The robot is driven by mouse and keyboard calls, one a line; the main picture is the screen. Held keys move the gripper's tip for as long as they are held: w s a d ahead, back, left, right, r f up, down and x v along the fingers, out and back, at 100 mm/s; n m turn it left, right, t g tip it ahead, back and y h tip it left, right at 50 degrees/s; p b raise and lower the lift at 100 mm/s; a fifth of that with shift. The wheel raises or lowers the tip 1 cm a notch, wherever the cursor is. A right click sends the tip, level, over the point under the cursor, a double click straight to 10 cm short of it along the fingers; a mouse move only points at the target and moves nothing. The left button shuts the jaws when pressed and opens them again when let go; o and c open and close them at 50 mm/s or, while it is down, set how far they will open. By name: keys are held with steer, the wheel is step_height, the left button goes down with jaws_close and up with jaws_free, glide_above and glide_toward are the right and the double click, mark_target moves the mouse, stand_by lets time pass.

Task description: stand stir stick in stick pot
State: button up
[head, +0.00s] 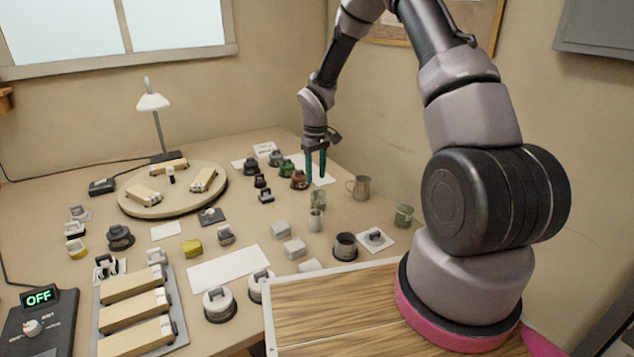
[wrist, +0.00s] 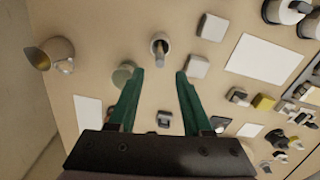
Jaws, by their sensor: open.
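The stick pot (wrist: 157,39) is a small pale round pot in the wrist view, ahead of and between my fingertips. A short grey rod, seemingly the stir stick (wrist: 163,62), rises from its mouth with its end towards my gripper. The pot (head: 315,223) also shows in the head view, near the middle of the bench; the rod is too small to make out clearly there. My gripper (wrist: 160,73) has its two green fingers apart with nothing between them. In the head view my gripper (head: 316,181) points down above the bench, behind the pot.
A greenish jar (wrist: 121,76) stands beside the pot, partly behind my left finger. A metal mug (head: 358,187) and another green jar (head: 403,216) stand to the right. Small grey blocks (head: 294,248), a dark cup (head: 345,247) and a round turntable (head: 150,208) occupy the bench.

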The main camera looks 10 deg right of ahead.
steer(key=s+d+r+m+t, duration=0.15)
steer(key=s+r, duration=0.25)
steer(key=r, duration=0.8)
steer(key=s+d+r+m+t, duration=0.1)
steer(key=s+d+r+m, duration=0.25)
steer(key=r, duration=0.85)
steer(key=s+r+m+t, duration=0.1)
steer(key=s+r, duration=0.3)
steer(key=s, duration=0.3)
steer(key=s+r+m+t+y, duration=0.1)
steer(key=s+r+m+t, duration=0.1)
steer(key=s+r, duration=0.3)
steer(key=s+r+m+t+y, duration=0.1)
steer(key=s+r, duration=0.4)
steer(key=s, duration=0.5)
steer(key=shift+s+d+m, duration=0.3)
steer(key=shift+d, duration=0.1)
